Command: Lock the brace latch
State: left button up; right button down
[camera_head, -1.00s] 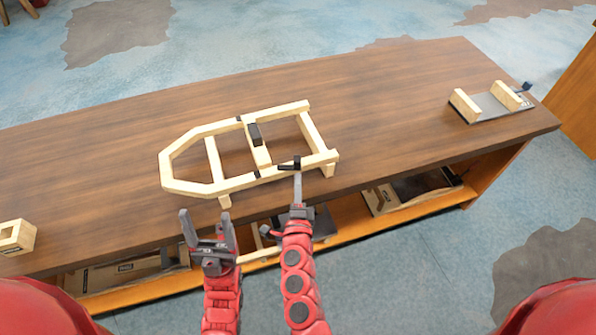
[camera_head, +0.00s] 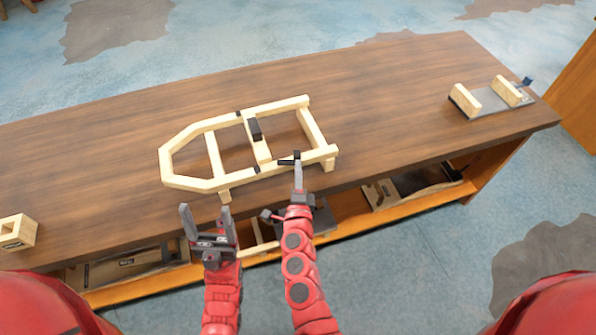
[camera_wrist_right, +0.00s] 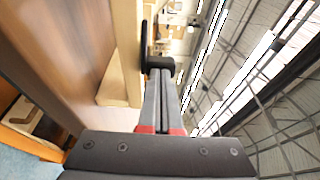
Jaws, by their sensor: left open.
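The pale wooden bodyframe (camera_head: 190,184) lies on the brown workbench in the head view, its tapered end to the left. A small black latch (camera_head: 288,160) sits on its near rail at the right. My right gripper (camera_head: 298,166) reaches up to this latch. In the right wrist view its fingers (camera_wrist_right: 163,78) lie together, with the black latch (camera_wrist_right: 158,63) at their tips beside the wooden rail (camera_wrist_right: 126,50). I cannot tell whether any of it is between the tips. My left gripper (camera_head: 205,211) is open and empty in front of the bench edge, left of the right arm.
A black block (camera_head: 255,130) sits on the frame's middle crosspiece. A grey fixture (camera_head: 490,102) with two wooden blocks stands at the bench's right end. A wooden block (camera_head: 17,232) lies at the left edge. The lower shelf (camera_head: 335,236) holds parts. The bench behind the frame is clear.

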aim_at(303, 156)
jog(key=w+n+g+y+b, duration=0.2)
jog(key=n+y+b, duration=0.1)
jog(key=b, duration=0.3)
jog(key=w+d+n+g+y+b, duration=0.1)
jog(key=n+g+y+b, duration=0.1)
jog(key=n+y+b, duration=0.2)
jog(key=w+d+n+g+y+b, duration=0.1)
jog(key=w+n+g+y+b, duration=0.1)
jog(key=y+b, duration=0.5)
jog(key=shift+w+f+n+g+b, duration=0.3)
jog(key=shift+n+b, duration=0.4)
jog(key=shift+b, duration=0.25)
jog(key=shift+w+a+r+g+b, duration=0.15)
jog(key=shift+w+a+g+b, duration=0.05)
jog(key=shift+a+g+b, duration=0.1)
jog(key=shift+w+a+r+b, duration=0.1)
jog(key=shift+w+b, duration=0.25)
jog(key=shift+w, duration=0.15)
jog(key=shift+w+a+b, duration=0.3)
jog(key=shift+w+a, duration=0.25)
jog(key=shift+w, duration=0.2)
jog(key=shift+w+a+b, duration=0.25)
jog(key=shift+w+a, duration=0.3)
jog(key=shift+w, duration=0.15)
jog(key=shift+a+r, duration=0.1)
jog(key=shift+a, duration=0.05)
